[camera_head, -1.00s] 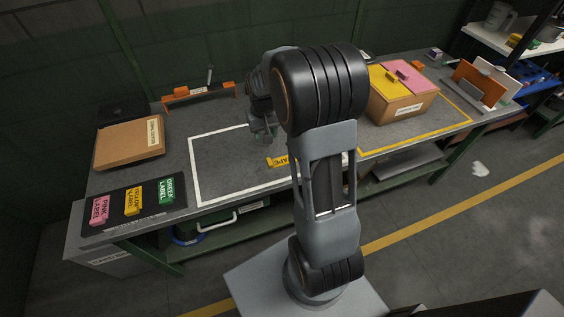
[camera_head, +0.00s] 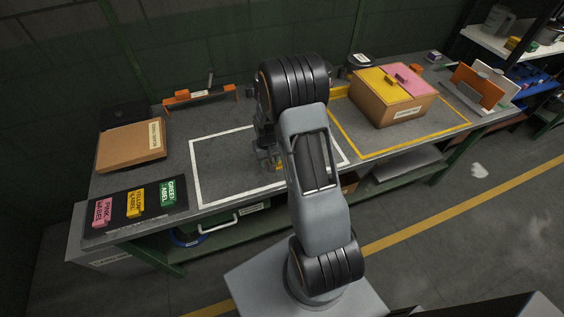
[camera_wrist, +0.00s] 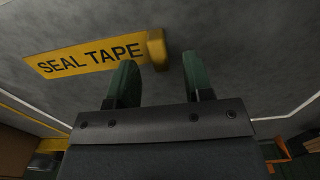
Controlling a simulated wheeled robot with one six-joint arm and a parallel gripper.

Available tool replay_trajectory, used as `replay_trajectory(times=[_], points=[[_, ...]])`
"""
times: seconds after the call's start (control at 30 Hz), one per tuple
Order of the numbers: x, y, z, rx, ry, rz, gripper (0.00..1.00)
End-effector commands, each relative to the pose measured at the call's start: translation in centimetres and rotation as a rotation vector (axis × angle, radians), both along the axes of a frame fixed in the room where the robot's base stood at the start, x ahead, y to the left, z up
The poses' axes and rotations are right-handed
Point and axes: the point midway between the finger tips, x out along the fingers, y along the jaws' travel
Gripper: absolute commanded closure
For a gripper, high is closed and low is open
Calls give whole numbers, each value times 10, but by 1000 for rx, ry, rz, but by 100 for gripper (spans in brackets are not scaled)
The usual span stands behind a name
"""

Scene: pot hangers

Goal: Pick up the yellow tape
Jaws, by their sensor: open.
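The yellow tape (camera_wrist: 95,55), printed "SEAL TAPE", lies on the grey bench top in the wrist view. It has a flat label and a raised block (camera_wrist: 156,48) at its right end. My gripper (camera_wrist: 157,68) is open, and its two dark green fingers point toward that raised block. The block sits between the fingertips or just beyond them; contact cannot be told. In the head view my gripper (camera_head: 268,160) is low over the white-outlined area, and only a small yellow bit of the tape (camera_head: 279,168) shows behind my arm.
Pink, yellow and green label blocks (camera_head: 135,203) sit on a dark mat at the front left. A cardboard box (camera_head: 130,146) lies behind them. A carton with yellow and pink flaps (camera_head: 395,108) stands right, inside a yellow outline. An orange tool (camera_head: 200,97) is at the back.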

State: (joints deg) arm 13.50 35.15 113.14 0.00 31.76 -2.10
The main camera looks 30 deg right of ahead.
Motion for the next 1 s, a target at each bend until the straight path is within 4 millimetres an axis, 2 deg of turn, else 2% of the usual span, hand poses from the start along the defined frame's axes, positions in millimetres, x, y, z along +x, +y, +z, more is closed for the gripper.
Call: replay_trajectory(times=[0.17,0.43,0.9,1.0], points=[[0,0,-15,0,1,0,53],[0,0,-17,0,-1,-1,53],[0,0,-17,0,-1,-1,97],[0,0,-17,0,-1,-1,100]])
